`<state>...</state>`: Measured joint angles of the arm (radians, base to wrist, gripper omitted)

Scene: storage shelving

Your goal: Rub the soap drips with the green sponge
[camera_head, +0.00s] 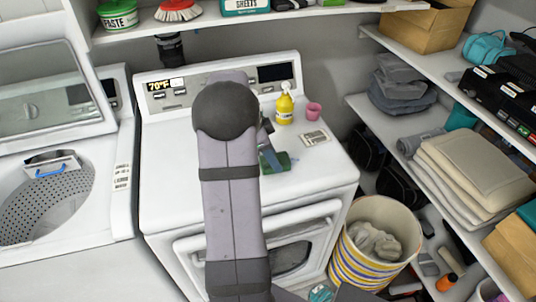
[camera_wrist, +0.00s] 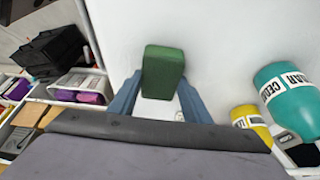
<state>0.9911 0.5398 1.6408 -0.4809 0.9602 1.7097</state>
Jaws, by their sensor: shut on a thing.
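The green sponge (camera_wrist: 163,72) is between the blue fingers of my gripper (camera_wrist: 158,97) in the wrist view, which are shut on its near end. In the head view the sponge (camera_head: 278,162) shows at the right of my arm, over the white top of the dryer (camera_head: 318,170). Whether the sponge touches the top cannot be told. I cannot make out soap drips in either view; my arm covers part of the dryer top. A yellow pump bottle (camera_head: 285,107) stands behind the sponge, towards the control panel.
Shelves (camera_head: 405,140) and a striped basket (camera_head: 365,265) are at the right. The dryer's right front top is clear.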

